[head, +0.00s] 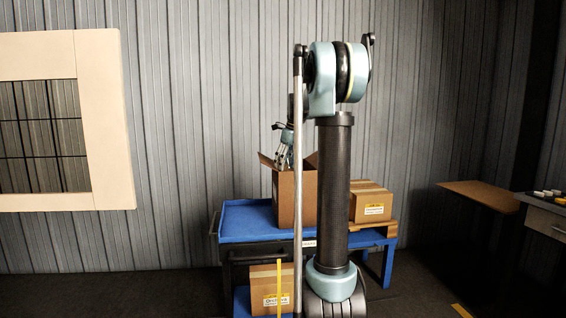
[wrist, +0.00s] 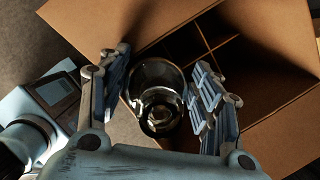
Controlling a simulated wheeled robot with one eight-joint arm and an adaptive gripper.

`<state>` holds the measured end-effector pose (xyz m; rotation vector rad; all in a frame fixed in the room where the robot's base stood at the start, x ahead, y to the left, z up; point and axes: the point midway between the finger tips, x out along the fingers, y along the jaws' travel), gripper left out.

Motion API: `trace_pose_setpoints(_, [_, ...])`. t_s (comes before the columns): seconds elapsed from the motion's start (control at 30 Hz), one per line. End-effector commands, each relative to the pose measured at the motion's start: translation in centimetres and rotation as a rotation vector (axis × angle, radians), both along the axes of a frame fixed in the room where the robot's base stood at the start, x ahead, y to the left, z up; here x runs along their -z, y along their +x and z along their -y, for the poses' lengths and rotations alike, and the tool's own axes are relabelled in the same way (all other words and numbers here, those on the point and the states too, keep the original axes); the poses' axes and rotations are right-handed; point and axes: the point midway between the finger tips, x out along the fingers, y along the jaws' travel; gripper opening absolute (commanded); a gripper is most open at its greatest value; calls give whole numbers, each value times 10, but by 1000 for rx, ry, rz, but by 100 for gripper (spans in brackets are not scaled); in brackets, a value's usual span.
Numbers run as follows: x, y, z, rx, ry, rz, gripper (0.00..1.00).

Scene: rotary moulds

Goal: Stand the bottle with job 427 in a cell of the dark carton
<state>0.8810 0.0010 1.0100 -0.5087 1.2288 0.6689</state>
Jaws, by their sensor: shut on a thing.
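My gripper (wrist: 162,75) is shut on a clear glass bottle (wrist: 154,88), seen nearly end-on between the fingers in the wrist view. No label or job number can be read on it. An open brown carton (wrist: 275,30) with dividers forming cells lies beyond and to the right of the bottle. The bottle overlaps the carton's left side in that view; its height above the carton cannot be told. In the head view the carton (head: 285,200) stands open on a blue cart, with my gripper (head: 284,158) at its opening. The bottle cannot be made out there.
The blue cart (head: 245,222) has a bare area left of the carton. A closed labelled carton (head: 372,205) sits to the right, another (head: 268,290) on the lower shelf. A bench (head: 545,215) with small items stands at far right. My arm hides part of the cart.

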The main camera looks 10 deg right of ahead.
Motion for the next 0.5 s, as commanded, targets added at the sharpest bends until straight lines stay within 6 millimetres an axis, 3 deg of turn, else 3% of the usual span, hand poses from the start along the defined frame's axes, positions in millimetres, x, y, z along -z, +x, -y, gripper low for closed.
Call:
trace_pose_setpoints(0.23, [1, 0, 0, 0, 0, 0, 0])
trace_pose_setpoints(0.27, [1, 0, 0, 0, 0, 0, 63])
trace_pose_setpoints(0.33, [1, 0, 0, 0, 0, 0, 79])
trace_pose_setpoints(0.37, [1, 0, 0, 0, 0, 0, 82])
trace_pose_setpoints(0.5, [1, 0, 0, 0, 0, 0, 82])
